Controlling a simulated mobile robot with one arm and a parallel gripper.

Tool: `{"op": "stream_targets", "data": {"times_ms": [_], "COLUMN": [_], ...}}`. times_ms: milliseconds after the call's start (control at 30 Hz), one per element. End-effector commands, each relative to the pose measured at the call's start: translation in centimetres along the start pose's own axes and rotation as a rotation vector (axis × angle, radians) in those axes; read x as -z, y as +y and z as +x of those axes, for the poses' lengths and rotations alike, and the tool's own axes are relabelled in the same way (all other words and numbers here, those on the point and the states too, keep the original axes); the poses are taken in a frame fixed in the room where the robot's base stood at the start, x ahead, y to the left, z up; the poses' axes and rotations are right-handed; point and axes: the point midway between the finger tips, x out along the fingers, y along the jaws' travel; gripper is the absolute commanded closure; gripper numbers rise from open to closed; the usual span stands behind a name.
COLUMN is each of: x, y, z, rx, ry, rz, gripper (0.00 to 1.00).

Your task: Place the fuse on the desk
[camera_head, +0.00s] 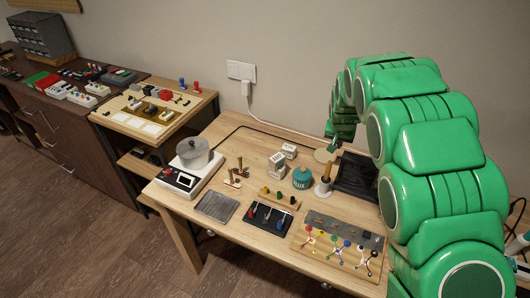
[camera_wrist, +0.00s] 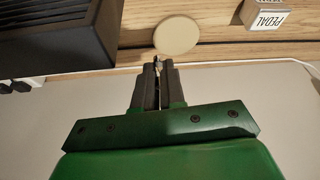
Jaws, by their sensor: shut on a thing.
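My gripper (camera_wrist: 160,68) is shut on a small light piece, the fuse (camera_wrist: 161,62), at its fingertips in the wrist view. The fuse is mostly hidden by the fingers. In the head view my gripper (camera_head: 330,134) is at the back of the wooden desk (camera_head: 232,143), near the wall, and the fuse cannot be made out. The desk also shows in the wrist view (camera_wrist: 222,28). The fingertips appear beside a round pale disc (camera_wrist: 177,34); I cannot tell their height above the desk.
A black ribbed tray (camera_head: 355,176) lies right of the disc. White boxes (camera_head: 277,163), a teal jar (camera_head: 302,178) and a wooden-handled tool (camera_head: 324,181) stand near. A scale with a pot (camera_head: 194,153) is at left. The desk's back left is clear; a cable runs along its rear.

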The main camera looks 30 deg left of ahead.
Motion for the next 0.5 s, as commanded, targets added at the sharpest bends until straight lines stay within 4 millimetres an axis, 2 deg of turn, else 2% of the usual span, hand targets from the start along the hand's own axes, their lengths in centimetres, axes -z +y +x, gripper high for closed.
{"op": "stream_targets", "data": {"times_ms": [33,100,500], "x": [-0.6,-1.3,-7.1], "y": [-2.2,-4.8,-18.8], "z": [-0.4,-0.8,-4.0], "rx": [0.011,0.024,0.098], "ry": [0.000,0.001,0.003], "rz": [-0.027,-0.059,-0.241], "gripper": [1.00,1.00,1.00]}}
